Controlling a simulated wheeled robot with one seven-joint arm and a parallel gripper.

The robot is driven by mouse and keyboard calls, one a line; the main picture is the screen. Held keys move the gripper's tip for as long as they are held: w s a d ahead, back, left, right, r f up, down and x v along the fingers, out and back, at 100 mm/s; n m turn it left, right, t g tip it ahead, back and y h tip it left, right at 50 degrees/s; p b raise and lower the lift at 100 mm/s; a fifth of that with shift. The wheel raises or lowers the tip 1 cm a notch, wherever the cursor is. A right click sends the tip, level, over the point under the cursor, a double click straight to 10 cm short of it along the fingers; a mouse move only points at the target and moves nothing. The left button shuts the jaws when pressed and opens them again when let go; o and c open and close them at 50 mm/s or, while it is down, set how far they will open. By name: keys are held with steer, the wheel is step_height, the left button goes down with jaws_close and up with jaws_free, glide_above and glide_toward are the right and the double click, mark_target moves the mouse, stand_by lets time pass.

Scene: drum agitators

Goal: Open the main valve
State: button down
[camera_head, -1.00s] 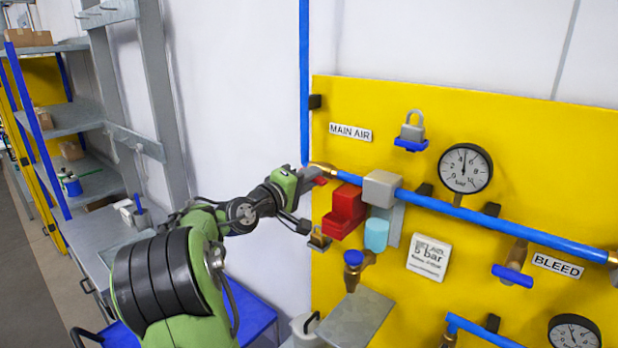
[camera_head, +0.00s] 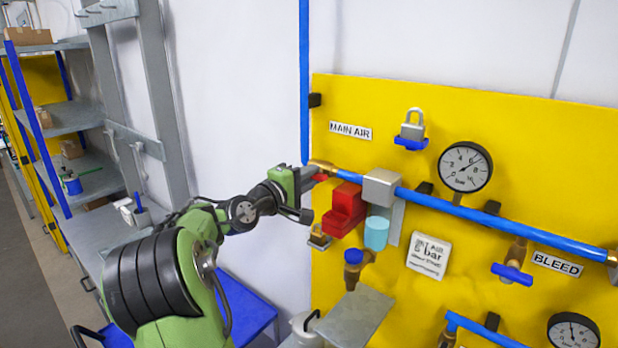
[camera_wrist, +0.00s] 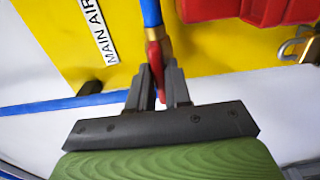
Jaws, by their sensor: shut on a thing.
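The main valve's red handle (camera_head: 320,177) sits on the blue pipe (camera_head: 345,175) at its brass fitting (camera_head: 322,165), below the MAIN AIR label (camera_head: 350,131). My gripper (camera_head: 308,178) reaches in from the left at the edge of the yellow panel. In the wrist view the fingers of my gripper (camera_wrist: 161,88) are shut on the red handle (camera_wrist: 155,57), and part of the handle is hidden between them. The pressure gauge (camera_head: 465,166) on the pipe has its needle up and to the right.
A red block (camera_head: 344,212) and a grey box (camera_head: 380,188) are close right of my gripper. A brass padlock (camera_head: 318,237) hangs just below it.

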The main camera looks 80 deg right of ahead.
steer(key=c, duration=1.1)
jaws_free()
steer(key=shift+c, duration=0.2)
steer(key=b+v, duration=0.3)
steer(key=v, duration=1.2)
steer(key=shift+w+a, duration=0.25)
steer(key=shift+a, duration=0.1)
